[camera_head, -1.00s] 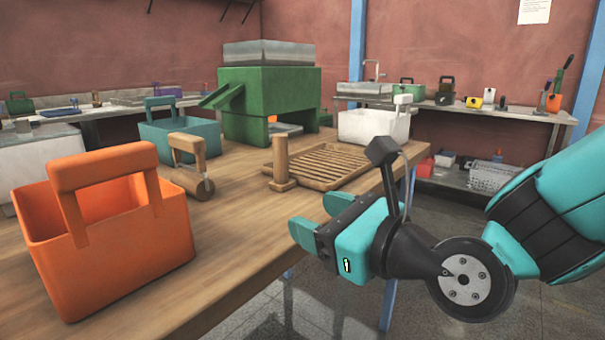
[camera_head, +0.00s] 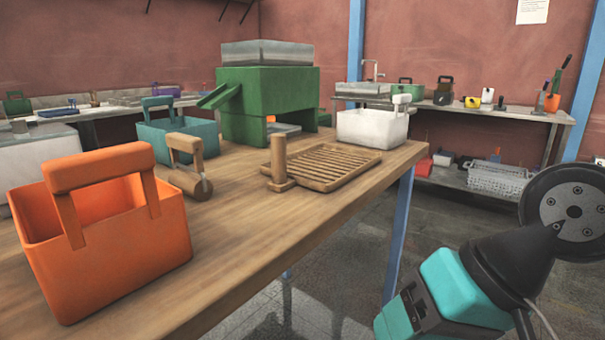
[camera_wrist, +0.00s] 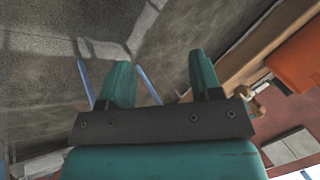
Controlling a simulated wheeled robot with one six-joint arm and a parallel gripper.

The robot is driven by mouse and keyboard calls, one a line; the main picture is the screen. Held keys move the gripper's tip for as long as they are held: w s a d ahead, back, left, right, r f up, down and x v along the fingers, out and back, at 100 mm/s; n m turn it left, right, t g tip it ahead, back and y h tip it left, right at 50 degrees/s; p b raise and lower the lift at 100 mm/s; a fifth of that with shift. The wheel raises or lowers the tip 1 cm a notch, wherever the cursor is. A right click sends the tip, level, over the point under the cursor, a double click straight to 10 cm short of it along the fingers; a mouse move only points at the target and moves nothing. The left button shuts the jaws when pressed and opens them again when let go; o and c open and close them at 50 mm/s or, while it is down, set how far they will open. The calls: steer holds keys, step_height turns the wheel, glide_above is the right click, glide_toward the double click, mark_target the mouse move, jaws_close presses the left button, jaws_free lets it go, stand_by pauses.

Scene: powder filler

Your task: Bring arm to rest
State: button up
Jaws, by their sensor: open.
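My gripper (camera_wrist: 158,75) shows in the wrist view with its two teal fingers spread apart and nothing between them. In the head view my gripper (camera_head: 392,325) is at the lower right, off the table's front right edge and pointing down to the left. Its fingertips are partly cut off by the bottom of that picture. My arm's dark wrist joint is at the right edge. The gripper is apart from the table (camera_head: 240,225) and touches nothing that I can see.
On the table stand an orange basket (camera_head: 120,240), a teal basket (camera_head: 180,140), a wooden roller (camera_head: 190,180), a slatted wooden tray (camera_head: 335,167), a green filler machine (camera_head: 268,95) and a white basket (camera_head: 372,127). A shelf unit (camera_head: 480,182) stands behind. Open floor (camera_head: 440,220) lies right of the table.

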steer(key=s+d+r+n+g+h+p, duration=0.1)
steer(key=s+d+n+g+h, duration=0.1)
steer(key=s+d+n, duration=0.25)
step_height(320, 180, up, 19)
steer(key=a+p, duration=0.1)
steer(key=p, duration=1.8)
steer(key=shift+w+r+n, duration=0.2)
steer(key=shift+w+n, duration=0.15)
steer(key=shift+w, duration=0.05)
